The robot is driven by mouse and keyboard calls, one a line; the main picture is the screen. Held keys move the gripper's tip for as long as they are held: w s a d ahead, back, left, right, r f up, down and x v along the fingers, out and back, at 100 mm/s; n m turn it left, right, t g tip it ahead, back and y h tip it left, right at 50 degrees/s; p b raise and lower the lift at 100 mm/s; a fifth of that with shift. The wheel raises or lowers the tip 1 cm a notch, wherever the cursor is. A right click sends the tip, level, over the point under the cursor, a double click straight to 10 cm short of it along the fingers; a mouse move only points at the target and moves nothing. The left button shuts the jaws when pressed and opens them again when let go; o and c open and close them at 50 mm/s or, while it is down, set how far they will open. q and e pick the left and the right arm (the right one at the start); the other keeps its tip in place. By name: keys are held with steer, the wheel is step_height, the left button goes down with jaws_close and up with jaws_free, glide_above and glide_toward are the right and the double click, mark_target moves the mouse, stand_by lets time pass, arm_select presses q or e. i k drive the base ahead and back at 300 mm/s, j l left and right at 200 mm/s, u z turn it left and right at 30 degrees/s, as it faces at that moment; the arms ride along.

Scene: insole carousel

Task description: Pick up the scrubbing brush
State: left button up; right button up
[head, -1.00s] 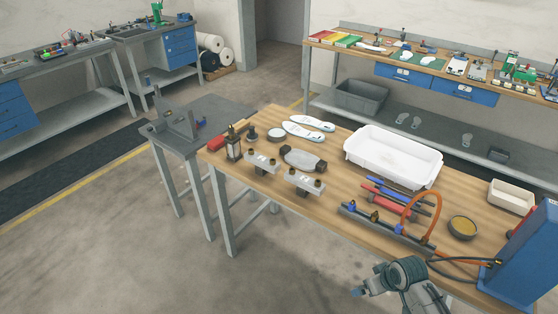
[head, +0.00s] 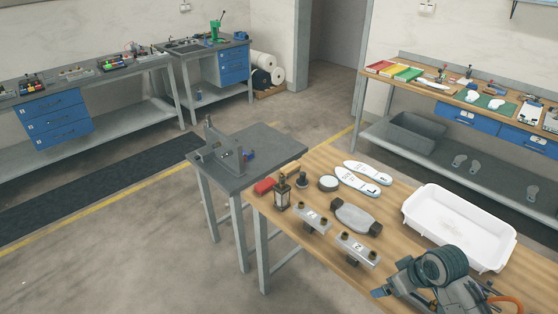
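I cannot make out a scrubbing brush for certain in the head view. A red object (head: 265,186) lies at the left end of the wooden table, small and partly hidden by a lantern-like item, so I cannot tell what it is. My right gripper (head: 380,292) appears at the lower right, over the table's front edge, with a blue tip pointing left. Its fingers are too small and turned to tell whether they are open. It touches nothing that I can see. My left gripper is out of view.
The wooden table (head: 307,252) holds a lantern-like item (head: 282,193), white insoles (head: 357,181), a grey oval piece (head: 355,215), two numbered metal blocks (head: 313,219) and a white tub (head: 408,207). A grey side table (head: 270,148) adjoins it. Open floor lies at the left.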

mark_target(289, 170)
steer(key=i+u, duration=0.2)
steer(key=i, duration=0.4)
steer(key=i+l+u, duration=0.2)
steer(key=i, duration=0.35)
steer(key=i+l+u, duration=0.2)
steer(key=i, duration=0.35)
